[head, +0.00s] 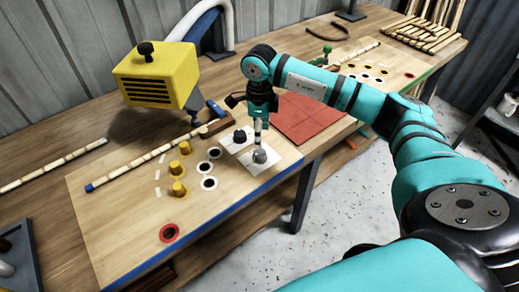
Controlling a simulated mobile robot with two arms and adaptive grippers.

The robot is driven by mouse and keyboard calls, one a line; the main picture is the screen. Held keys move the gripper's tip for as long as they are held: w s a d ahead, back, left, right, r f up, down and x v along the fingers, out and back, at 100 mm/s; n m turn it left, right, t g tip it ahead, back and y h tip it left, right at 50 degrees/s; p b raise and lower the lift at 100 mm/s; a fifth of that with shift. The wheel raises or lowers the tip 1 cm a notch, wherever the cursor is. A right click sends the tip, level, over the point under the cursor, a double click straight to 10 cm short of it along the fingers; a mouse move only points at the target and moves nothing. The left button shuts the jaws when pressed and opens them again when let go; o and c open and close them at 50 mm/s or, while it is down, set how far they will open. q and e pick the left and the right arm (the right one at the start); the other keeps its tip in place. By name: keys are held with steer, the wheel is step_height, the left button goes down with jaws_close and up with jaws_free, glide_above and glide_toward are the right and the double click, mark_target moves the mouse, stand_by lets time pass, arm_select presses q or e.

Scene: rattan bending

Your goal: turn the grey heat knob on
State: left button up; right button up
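The grey knob (260,156) is a small round knob at the right corner of a white plate (234,143) on the wooden board. A dark knob (240,136) stands on the same plate, behind and left of it. My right gripper (258,146) points down from the teal arm, with its narrow tip right over the grey knob. The tip looks close to or touching the knob; I cannot tell which, nor whether the fingers are open or shut. My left gripper is not in view.
Yellow pegs (178,188) and black-and-white holes (208,183) lie left of the plate. A yellow vented box (152,75) hangs over the back. A red tiled mat (305,118) lies to the right.

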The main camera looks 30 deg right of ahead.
mark_target(260, 152)
step_height(260, 152, down, 9)
steer(key=shift+r+p, duration=0.15)
steer(key=shift+p, duration=0.55)
steer(key=c, duration=1.1)
